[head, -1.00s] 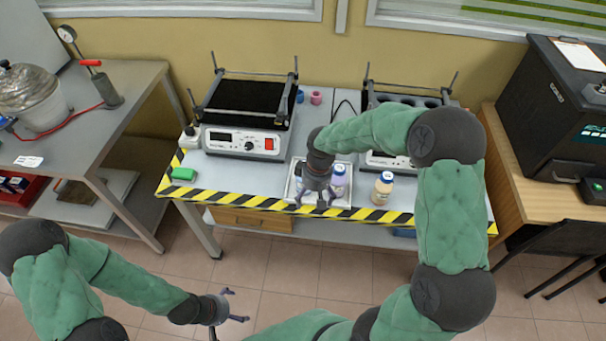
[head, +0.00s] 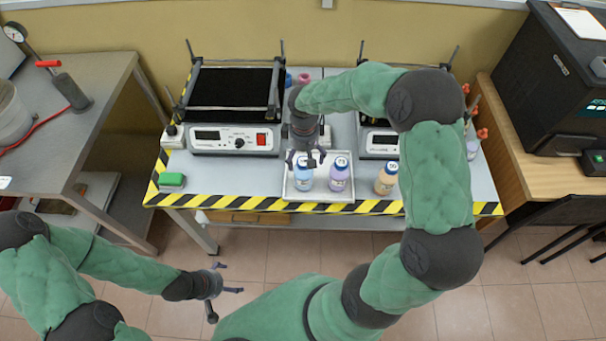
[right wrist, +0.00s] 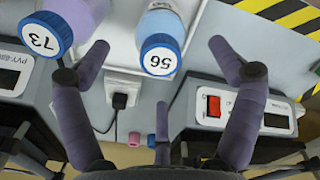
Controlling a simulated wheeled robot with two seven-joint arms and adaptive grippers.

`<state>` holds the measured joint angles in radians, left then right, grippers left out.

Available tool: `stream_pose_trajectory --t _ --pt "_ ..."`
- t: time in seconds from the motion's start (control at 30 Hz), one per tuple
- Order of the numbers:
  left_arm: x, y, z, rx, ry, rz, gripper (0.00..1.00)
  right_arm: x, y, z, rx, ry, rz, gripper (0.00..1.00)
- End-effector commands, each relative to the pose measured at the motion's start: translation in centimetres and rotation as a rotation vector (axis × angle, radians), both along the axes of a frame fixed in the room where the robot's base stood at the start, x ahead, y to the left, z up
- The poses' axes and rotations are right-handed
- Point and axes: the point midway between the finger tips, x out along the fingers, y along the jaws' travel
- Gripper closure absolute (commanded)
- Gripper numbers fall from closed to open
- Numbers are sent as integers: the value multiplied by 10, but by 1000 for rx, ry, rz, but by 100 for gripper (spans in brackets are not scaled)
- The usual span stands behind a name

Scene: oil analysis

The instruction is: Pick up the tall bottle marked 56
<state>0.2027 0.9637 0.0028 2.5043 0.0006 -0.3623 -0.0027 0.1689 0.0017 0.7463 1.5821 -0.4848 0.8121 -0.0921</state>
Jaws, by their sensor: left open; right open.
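The bottle marked 56 (head: 303,181) is light blue with a blue cap and stands in a white tray (head: 318,207) on the table. My left gripper (head: 228,281) is open and empty, low in front of the table.
A tan bottle (head: 386,180) stands right of the tray. Two lab devices, one at left (head: 235,138) and one at right (head: 378,143), stand behind. A green block (head: 172,181) lies at the table's left. Bottles with orange caps (head: 477,140) stand at the right edge.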

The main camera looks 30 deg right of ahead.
Motion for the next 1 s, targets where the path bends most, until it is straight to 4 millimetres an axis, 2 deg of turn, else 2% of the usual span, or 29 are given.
stream_pose_trajectory --t 0.03,0.27,0.57,0.83,0.87,1.0 --pt "0 0 -3 0 -1 0 8 0 0 -9 1 1 0 7" --pt "1 0 -8 0 -1 0 8 0 0 -22 0 -1 1 7" --pt "1 0 -23 0 -1 0 8 -1 0 -63 1 1 1 7" --pt "1 0 -22 0 -2 1 8 0 0 -65 0 -1 1 7" --pt "1 0 -22 0 -2 1 8 0 0 -65 0 -1 1 13" --pt "1 0 -22 0 -2 1 8 0 0 -65 0 -1 1 53"
